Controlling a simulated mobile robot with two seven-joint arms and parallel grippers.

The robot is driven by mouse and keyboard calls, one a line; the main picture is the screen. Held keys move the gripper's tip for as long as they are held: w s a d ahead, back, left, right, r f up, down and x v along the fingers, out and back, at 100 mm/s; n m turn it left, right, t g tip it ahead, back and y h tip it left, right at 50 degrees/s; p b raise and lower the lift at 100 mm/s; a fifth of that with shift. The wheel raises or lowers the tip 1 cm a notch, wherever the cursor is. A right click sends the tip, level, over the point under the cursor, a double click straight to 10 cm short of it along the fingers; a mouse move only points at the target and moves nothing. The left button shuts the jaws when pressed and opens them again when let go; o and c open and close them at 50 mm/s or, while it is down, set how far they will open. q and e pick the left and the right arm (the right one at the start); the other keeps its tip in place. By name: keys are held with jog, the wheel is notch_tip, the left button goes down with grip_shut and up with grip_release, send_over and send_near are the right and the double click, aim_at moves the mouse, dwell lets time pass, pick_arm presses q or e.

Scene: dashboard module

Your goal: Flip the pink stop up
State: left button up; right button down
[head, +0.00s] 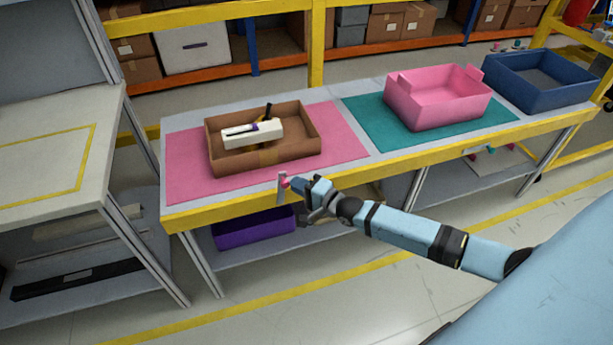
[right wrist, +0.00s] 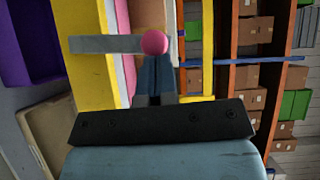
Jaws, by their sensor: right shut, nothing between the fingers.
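The pink stop is a small pink ball (head: 286,182) on a grey bar (head: 282,193) at the yellow front edge of the table. The bar looks upright in the head view, with the ball near its upper end. The right wrist view is turned on its side and shows the ball (right wrist: 155,42) at one end of the bar (right wrist: 100,44). My right gripper (head: 297,184) is shut and empty, its tips right at the ball. I cannot tell whether they touch it. My left gripper is not in view.
A brown box (head: 222,160) with a white device (head: 252,133) sits on the pink mat (head: 345,145). A pink bin (head: 440,105) and a blue bin (head: 545,95) stand farther right. A purple bin (head: 250,232) is on the shelf below. The floor in front is clear.

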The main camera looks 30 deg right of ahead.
jog(key=shift+w+a+r+p, duration=0.2)
jog(key=shift+a+r+p, duration=0.1)
jog(key=shift+a+p, duration=0.35)
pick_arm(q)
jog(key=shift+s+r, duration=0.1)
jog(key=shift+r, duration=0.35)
pick_arm(e)
jog(key=shift+a, duration=0.1)
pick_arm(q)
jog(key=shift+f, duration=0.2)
pick_arm(e)
jog(key=shift+a, duration=0.1)
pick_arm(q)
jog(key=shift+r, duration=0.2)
